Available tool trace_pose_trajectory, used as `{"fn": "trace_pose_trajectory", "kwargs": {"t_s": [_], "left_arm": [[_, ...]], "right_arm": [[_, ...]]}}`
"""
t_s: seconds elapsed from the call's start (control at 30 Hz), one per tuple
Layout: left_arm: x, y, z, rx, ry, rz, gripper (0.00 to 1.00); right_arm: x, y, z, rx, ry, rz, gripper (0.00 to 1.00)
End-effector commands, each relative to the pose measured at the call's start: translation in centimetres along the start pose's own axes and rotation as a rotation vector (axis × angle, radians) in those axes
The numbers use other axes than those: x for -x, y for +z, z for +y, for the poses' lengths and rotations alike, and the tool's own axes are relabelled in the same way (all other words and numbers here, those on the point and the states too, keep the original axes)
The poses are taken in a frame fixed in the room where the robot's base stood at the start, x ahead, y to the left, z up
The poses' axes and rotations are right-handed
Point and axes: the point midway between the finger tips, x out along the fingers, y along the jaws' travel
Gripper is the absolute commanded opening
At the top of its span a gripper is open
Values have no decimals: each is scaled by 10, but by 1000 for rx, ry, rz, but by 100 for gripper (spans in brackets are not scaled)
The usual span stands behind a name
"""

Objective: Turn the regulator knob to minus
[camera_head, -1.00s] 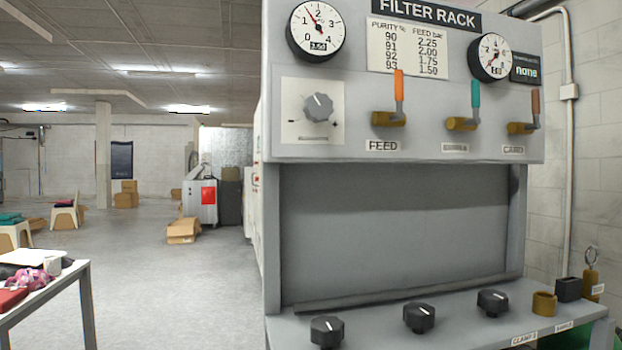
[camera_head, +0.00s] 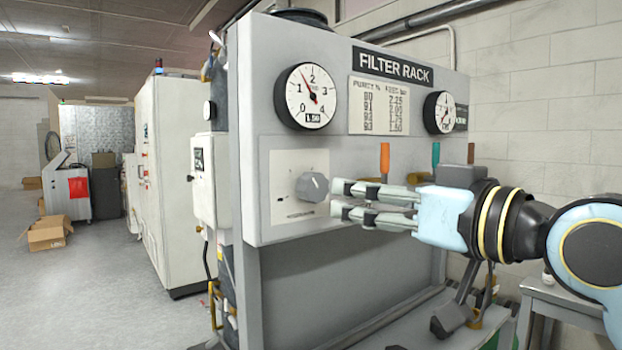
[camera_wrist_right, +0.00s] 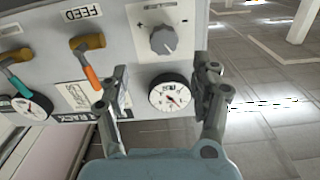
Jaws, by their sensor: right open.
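The grey regulator knob (camera_head: 312,187) sits on a pale square plate (camera_head: 284,171) on the front of the filter rack, below the left gauge (camera_head: 305,96). My right gripper (camera_head: 338,200) comes in from the right, its fingers open and pointing at the knob; I cannot tell whether a fingertip touches it. In the right wrist view, the knob (camera_wrist_right: 166,40) lies beyond the open fingers (camera_wrist_right: 160,80), with nothing between them. Plus and minus marks show on the plate there. The left gauge reads about 1.50. My left gripper is not in view.
Valve levers stand right of the knob: an orange one (camera_head: 385,160), a teal one (camera_head: 436,156) and a brown one. A second gauge (camera_head: 438,112) is at the upper right. A white cabinet (camera_head: 170,180) and a cardboard box (camera_head: 46,232) stand to the left, with open floor between.

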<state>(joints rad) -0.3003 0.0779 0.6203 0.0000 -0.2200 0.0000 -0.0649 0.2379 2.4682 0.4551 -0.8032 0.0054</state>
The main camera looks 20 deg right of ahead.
Motion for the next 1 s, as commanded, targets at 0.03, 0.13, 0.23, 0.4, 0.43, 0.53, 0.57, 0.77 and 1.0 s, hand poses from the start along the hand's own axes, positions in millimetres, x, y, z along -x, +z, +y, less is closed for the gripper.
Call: {"fn": "trace_pose_trajectory", "kwargs": {"t_s": [0.03, 0.13, 0.23, 0.4, 0.43, 0.53, 0.57, 0.77, 1.0], "left_arm": [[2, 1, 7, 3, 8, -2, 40], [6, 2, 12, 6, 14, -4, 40], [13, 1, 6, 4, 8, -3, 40], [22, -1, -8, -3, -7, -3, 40], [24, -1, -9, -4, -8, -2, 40], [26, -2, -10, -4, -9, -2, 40], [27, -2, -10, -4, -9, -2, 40], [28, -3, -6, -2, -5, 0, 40], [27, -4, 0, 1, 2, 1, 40]], "right_arm": [[-7, -1, 0, -7, 1, 3, 64], [-24, -2, -1, -10, -1, 3, 64], [-46, -2, -1, -9, -2, 2, 64], [-77, -2, -2, -6, -2, 1, 64], [-81, -2, -1, -5, -1, 1, 64], [-92, -1, -1, -4, -1, -1, 64], [-95, -1, -1, -3, -1, 0, 64], [-101, 1, -1, -1, -1, 0, 64], [-100, 1, -1, -1, -1, 0, 54]]}}
